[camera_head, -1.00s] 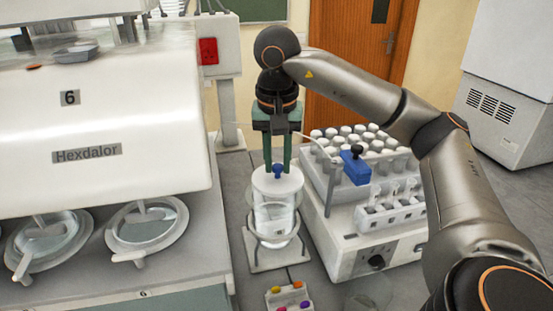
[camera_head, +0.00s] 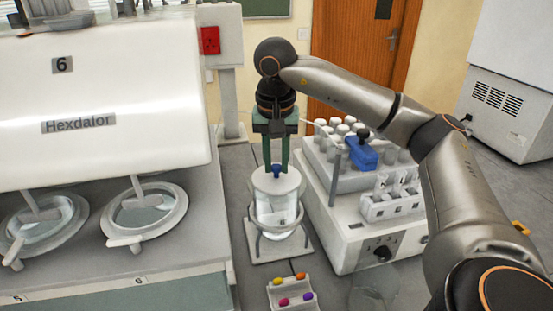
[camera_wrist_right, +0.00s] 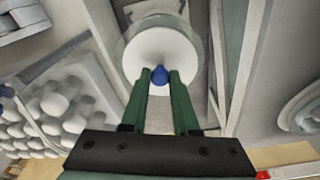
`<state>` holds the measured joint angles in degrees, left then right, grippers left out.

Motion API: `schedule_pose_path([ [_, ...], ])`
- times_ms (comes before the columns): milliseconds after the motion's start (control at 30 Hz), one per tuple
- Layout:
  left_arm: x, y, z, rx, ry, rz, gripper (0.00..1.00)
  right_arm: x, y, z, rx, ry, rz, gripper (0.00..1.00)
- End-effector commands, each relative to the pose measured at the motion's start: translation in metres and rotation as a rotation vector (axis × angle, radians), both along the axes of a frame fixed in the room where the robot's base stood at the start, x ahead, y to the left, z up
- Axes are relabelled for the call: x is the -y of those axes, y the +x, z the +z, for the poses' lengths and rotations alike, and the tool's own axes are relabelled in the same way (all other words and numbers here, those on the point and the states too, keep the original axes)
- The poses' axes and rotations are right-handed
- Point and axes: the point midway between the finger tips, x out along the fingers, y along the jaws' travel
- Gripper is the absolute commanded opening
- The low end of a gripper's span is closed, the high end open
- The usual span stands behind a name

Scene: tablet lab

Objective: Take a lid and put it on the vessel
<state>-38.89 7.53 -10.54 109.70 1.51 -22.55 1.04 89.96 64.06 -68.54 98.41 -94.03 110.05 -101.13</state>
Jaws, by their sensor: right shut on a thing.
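My right gripper (camera_head: 276,160) points down with its green fingers shut on the blue knob (camera_head: 277,171) of a white round lid (camera_head: 279,182). The lid is at the top of a clear glass vessel (camera_head: 277,215) that stands in a ring holder on a white base (camera_head: 280,250). I cannot tell whether the lid rests fully on the rim. In the right wrist view the fingertips (camera_wrist_right: 159,78) pinch the knob, and the white lid (camera_wrist_right: 162,50) lies over the wider glass rim. My left gripper is not in view.
The large Hexdalor machine (camera_head: 100,110) with round glass vessels under it stands at the left. A white device (camera_head: 345,225) with several capped bottles and a blue clip (camera_head: 362,153) stands close at the right. A small tray (camera_head: 291,292) with coloured pieces lies in front.

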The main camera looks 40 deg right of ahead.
Motion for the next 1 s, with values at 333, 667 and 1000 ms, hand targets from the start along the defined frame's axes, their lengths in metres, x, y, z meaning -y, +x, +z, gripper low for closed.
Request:
schedule_pose_path([
  [333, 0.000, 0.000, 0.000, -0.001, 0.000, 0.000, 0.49, 0.000, 0.000, 0.000, 0.000, 0.000, -0.001, 0.37],
  [667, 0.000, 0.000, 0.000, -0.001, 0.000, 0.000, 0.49, 0.000, 0.000, 0.000, 0.000, 0.000, 0.000, 0.63],
  [1000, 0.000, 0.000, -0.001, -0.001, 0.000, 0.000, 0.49, -0.002, -0.001, 0.017, 0.003, 0.000, -0.001, 0.63],
])
